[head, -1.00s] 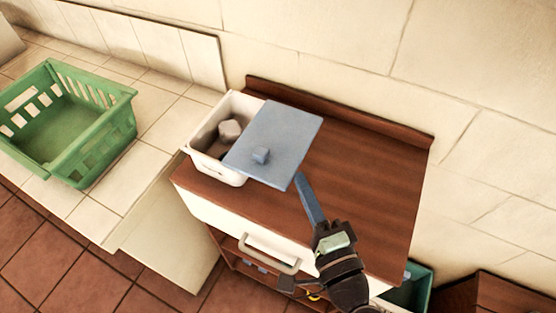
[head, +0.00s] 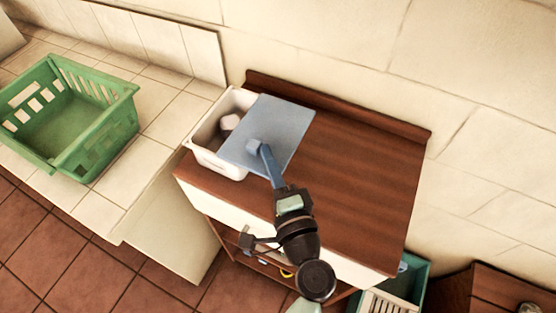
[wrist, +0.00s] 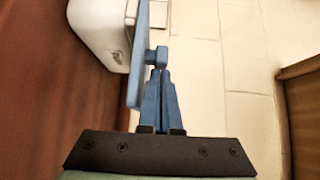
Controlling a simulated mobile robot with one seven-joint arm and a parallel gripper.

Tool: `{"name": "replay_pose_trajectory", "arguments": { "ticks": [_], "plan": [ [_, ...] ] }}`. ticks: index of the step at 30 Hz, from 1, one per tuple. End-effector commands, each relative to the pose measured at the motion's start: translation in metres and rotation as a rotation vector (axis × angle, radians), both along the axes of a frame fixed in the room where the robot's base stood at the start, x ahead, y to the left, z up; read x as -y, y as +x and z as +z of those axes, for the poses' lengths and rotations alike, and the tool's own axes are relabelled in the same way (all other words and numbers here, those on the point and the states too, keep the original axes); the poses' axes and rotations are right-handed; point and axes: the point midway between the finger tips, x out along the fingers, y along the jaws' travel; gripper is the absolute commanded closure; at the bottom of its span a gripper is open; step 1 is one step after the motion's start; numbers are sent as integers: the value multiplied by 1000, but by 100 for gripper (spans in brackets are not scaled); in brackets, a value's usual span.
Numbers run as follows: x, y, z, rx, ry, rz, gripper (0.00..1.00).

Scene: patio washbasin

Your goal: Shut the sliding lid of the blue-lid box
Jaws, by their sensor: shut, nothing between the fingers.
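The white box (head: 203,157) stands on the wooden top of a cabinet. Its blue sliding lid (head: 283,125) covers the right part and juts out past the right side; the left part is open. A pale lump (head: 230,121) shows inside. My gripper (head: 264,152) is shut and empty, with its tips against or very close to the lid's small blue knob (head: 253,145), on its right side. In the wrist view the shut fingertips (wrist: 160,74) meet the knob (wrist: 158,54), beside the lid (wrist: 138,60) and the white box (wrist: 103,30).
A green basket (head: 75,165) stands on the tiled counter (head: 175,118) at left. The wooden top (head: 350,170) is clear right of the lid, with a raised back edge (head: 330,105). A green crate (head: 412,285) is low at right.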

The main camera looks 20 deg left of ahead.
Motion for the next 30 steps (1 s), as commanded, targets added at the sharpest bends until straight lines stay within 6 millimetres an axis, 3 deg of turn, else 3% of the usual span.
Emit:
{"name": "replay_pose_trajectory", "arguments": {
  "ticks": [6,10,15,30],
  "plan": [
    [-60,1,1,3,1,6,100],
    [-83,2,1,1,1,5,100],
    [-93,2,1,2,1,2,100],
    [-91,7,0,2,1,1,100]
  ]
}}
